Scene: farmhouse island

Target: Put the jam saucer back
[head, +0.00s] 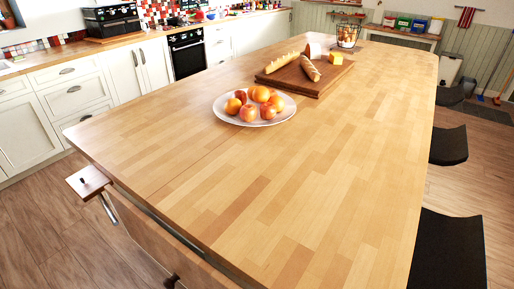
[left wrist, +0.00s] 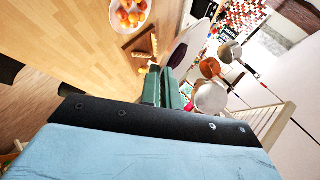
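A pale, lilac-white disc, which looks like the saucer (left wrist: 188,45), shows in the left wrist view, seen nearly edge-on. Its lower end meets the tips of my left gripper (left wrist: 163,72). The green fingers are close together and appear shut on its rim. No jam can be made out on it. The head view shows neither the saucer nor either gripper. My right gripper is in neither view.
The wooden island (head: 270,165) is clear in front. It bears a fruit plate (head: 219,109), a bread board (head: 292,84) with loaves and cheese, and a wire basket (head: 347,36). Stools (head: 447,146) stand at right. Pots (left wrist: 210,97) show in the left wrist view.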

